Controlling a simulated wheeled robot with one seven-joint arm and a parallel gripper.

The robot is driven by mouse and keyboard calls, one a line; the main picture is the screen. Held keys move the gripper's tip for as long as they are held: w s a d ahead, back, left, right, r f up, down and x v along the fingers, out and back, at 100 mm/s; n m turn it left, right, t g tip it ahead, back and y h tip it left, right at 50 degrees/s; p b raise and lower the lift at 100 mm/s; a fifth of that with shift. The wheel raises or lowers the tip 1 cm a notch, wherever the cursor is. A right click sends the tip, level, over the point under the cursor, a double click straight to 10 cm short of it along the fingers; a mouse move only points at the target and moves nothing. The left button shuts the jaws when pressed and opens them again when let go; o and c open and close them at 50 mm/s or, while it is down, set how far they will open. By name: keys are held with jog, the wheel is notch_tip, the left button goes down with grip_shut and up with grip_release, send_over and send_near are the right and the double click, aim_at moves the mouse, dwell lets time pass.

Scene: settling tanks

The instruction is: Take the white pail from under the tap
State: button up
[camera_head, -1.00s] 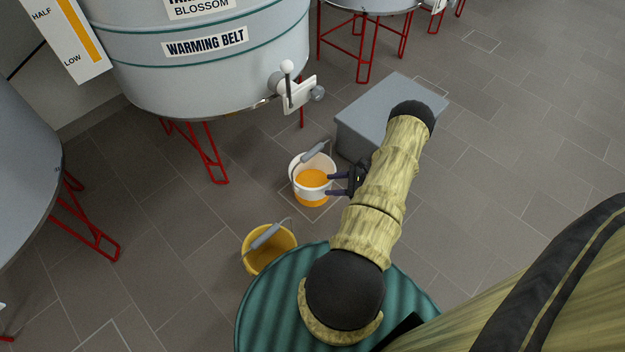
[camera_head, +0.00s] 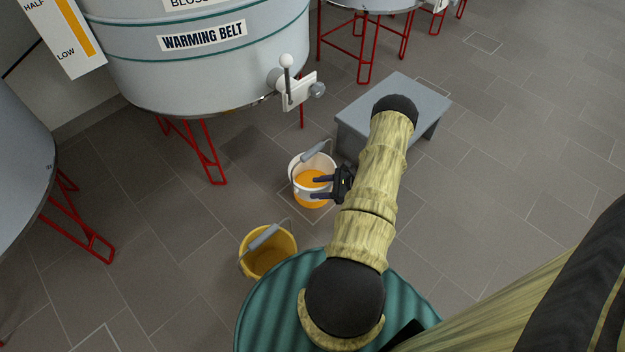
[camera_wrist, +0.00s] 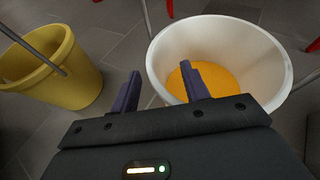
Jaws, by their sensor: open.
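The white pail (camera_head: 301,168) stands upright on the floor with orange-yellow liquid in it, in front of the tank and to the left of a grey bench. Its handle has a grey grip (camera_head: 315,150) at the far rim. My gripper (camera_head: 317,188) is open, its two dark fingers reaching left over the pail's near right side. In the wrist view the white pail (camera_wrist: 277,72) fills the upper right. One finger overlaps its opening and the other lies left of it, so the fingertips (camera_wrist: 158,88) appear either side of the near-left wall. Nothing is held.
A yellow pail (camera_head: 270,262) stands nearer, left of the white one; it also shows in the wrist view (camera_wrist: 72,84). The tank (camera_head: 205,75) on red legs has a tap (camera_head: 294,88) above and behind the pails. The grey bench (camera_head: 414,103) is behind my arm. Floor at right is clear.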

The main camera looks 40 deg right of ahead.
jog(key=shift+c, duration=0.3)
grip_shut()
notch_tip(320, 180, up, 10)
jog(key=p, duration=0.6)
dwell(0.4)
